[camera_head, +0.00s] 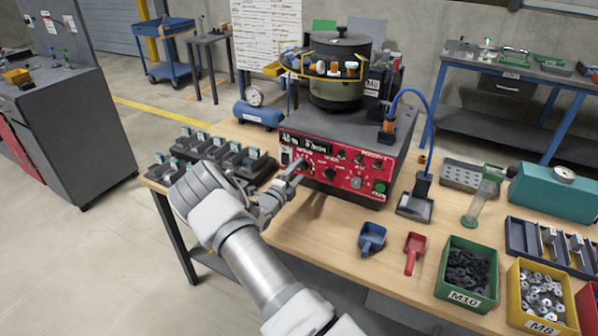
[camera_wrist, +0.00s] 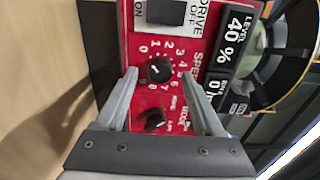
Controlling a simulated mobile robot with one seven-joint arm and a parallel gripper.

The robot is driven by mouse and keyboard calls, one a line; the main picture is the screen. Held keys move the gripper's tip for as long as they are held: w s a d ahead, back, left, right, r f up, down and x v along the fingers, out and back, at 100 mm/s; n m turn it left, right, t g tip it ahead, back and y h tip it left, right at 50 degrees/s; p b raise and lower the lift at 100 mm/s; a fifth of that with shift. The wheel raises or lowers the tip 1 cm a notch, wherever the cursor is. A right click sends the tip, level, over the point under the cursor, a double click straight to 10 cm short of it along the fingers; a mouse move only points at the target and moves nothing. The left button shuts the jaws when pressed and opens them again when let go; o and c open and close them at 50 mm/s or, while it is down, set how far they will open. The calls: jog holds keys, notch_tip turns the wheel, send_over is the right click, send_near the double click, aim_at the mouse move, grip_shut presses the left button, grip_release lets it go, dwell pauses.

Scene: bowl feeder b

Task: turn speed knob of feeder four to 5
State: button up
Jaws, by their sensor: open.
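The feeder's red control panel (camera_head: 345,168) faces me below the dark bowl (camera_head: 340,60). In the wrist view, the black round speed knob (camera_wrist: 160,71) sits inside a printed number scale beside the lettering "SPEED". A small light mark shows on the knob, but I cannot tell which number it points to. My gripper (camera_wrist: 159,75) is open, with one finger on each side of the knob; I cannot tell whether either finger touches it. In the head view my gripper (camera_head: 298,177) is at the panel's lower left. I cannot read a feeder number.
A second black knob (camera_wrist: 155,119) marked "MODE" lies close to the speed knob, between my fingers. A drive rocker switch (camera_wrist: 167,12) and a display reading 40% (camera_wrist: 236,37) are nearby.

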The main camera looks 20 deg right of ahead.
jog(key=shift+w+d, duration=0.35)
jog(key=shift+d, duration=0.1)
grip_shut()
